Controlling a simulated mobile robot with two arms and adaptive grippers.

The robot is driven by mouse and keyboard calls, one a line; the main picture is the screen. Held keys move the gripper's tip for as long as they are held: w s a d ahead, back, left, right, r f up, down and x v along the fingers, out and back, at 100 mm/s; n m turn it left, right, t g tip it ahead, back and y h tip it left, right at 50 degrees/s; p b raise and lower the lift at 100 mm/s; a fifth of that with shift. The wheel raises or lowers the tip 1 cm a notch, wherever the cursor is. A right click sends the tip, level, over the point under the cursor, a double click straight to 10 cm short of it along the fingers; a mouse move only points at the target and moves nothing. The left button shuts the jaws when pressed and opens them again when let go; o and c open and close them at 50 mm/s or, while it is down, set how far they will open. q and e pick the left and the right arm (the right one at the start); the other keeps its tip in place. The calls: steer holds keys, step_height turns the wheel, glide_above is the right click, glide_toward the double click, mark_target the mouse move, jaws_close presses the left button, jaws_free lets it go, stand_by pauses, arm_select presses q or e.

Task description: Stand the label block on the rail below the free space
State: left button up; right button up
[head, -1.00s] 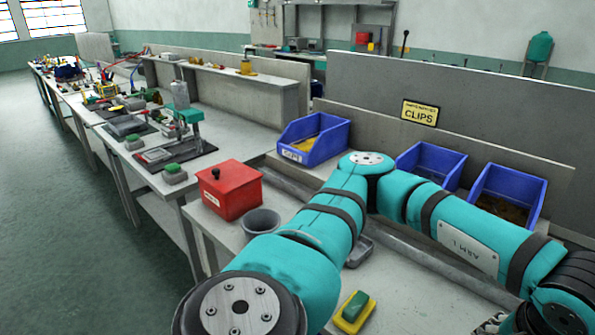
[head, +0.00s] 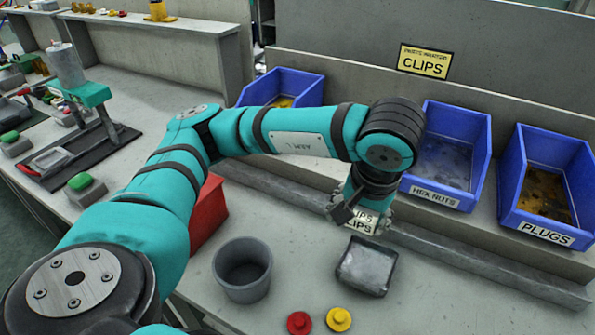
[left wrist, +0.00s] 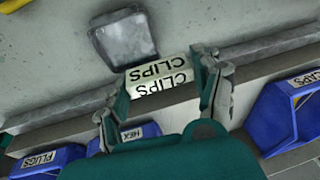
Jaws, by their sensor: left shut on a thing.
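The label block (head: 362,222) is white with black CLIPS lettering, shown on two faces in the left wrist view (left wrist: 160,72). My left gripper (head: 360,209) is shut on it and points down at the rail (head: 285,192). The block is at the rail, in front of the free space (head: 365,100) between the left blue bin (head: 300,83) and the HEX NUTS bin (head: 445,160). My arm covers much of that space. I cannot tell whether the block touches the rail. A yellow CLIPS sign (head: 425,61) is on the panel above. My right gripper is out of view.
The PLUGS bin (head: 550,190) stands at the right; the left bin reads CAPS in the left wrist view (left wrist: 290,108). A grey tray (head: 367,265) lies just in front of the block. A grey cup (head: 242,268), red box (head: 208,215) and red and yellow knobs (head: 339,319) are nearby.

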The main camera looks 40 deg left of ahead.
arm_select(q)
steer(key=w+a+f+p, duration=0.1)
steer(key=w+a+p, duration=0.1)
steer(key=w+a, duration=0.7)
steer(key=a, duration=0.3)
steer(key=shift+w+a+f, duration=0.15)
steer(key=shift+w+a, duration=0.15)
steer(key=shift+w, duration=0.1)
steer(key=shift+a+f, duration=0.1)
steer(key=shift+f, duration=0.1)
step_height(320, 180, down, 3)
steer(key=shift+p, duration=0.35)
steer(key=shift+f, duration=0.1)
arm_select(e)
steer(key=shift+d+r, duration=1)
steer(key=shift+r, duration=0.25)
arm_select(q)
steer(key=shift+f+b, duration=0.6)
steer(key=o, duration=0.9)
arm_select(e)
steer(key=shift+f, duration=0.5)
arm_select(q)
steer(key=shift+o, duration=0.2)
